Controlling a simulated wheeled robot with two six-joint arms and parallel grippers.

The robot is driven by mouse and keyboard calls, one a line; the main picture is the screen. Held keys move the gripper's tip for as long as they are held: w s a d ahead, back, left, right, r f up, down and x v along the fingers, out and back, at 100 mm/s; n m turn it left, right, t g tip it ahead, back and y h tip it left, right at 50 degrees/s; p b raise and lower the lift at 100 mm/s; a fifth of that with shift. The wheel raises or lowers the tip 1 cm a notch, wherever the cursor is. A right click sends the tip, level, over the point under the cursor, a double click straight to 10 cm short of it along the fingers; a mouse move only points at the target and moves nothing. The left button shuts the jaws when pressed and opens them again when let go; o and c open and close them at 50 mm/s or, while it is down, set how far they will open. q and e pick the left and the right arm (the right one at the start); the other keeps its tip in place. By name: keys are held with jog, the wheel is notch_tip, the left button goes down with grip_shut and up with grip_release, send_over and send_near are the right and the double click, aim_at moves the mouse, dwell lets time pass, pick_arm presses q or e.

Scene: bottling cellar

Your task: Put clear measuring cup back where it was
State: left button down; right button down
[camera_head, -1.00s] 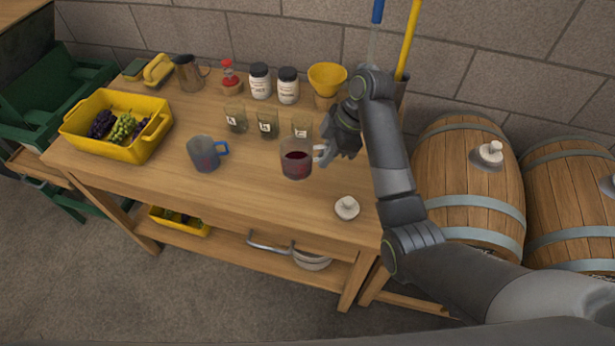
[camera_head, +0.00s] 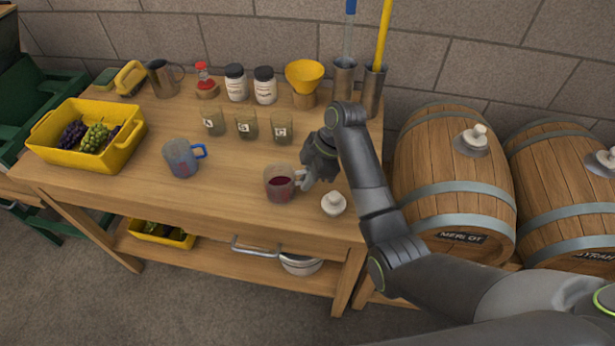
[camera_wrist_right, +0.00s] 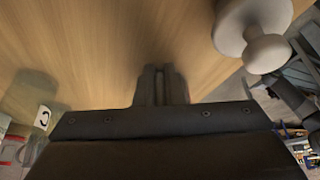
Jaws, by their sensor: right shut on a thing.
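The clear measuring cup (camera_head: 279,186), holding dark red liquid, is upright at the front right of the workbench in the head view. It seems to be at the tabletop; I cannot tell whether it touches. My right gripper (camera_head: 305,183) is at the cup's right side, shut on its pale handle. In the right wrist view the gripper's fingers (camera_wrist_right: 161,84) are close together over the wood, and the cup is not seen there. A second measuring cup with a blue handle (camera_head: 181,160) stands to the left. My left gripper is not in view.
A white bung (camera_head: 333,204) lies just right of the cup; it also shows in the wrist view (camera_wrist_right: 254,30). Several labelled glasses (camera_head: 246,125) stand behind. A yellow crate of grapes (camera_head: 120,153) is at the left. Barrels (camera_head: 455,185) stand right of the workbench (camera_head: 225,200).

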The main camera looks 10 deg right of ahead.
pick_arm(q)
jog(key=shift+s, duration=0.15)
pick_arm(e)
jog(key=shift+f, duration=0.1)
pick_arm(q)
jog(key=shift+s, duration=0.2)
pick_arm(e)
jog(key=c, duration=1.5)
grip_release()
jog(key=shift+c, duration=0.2)
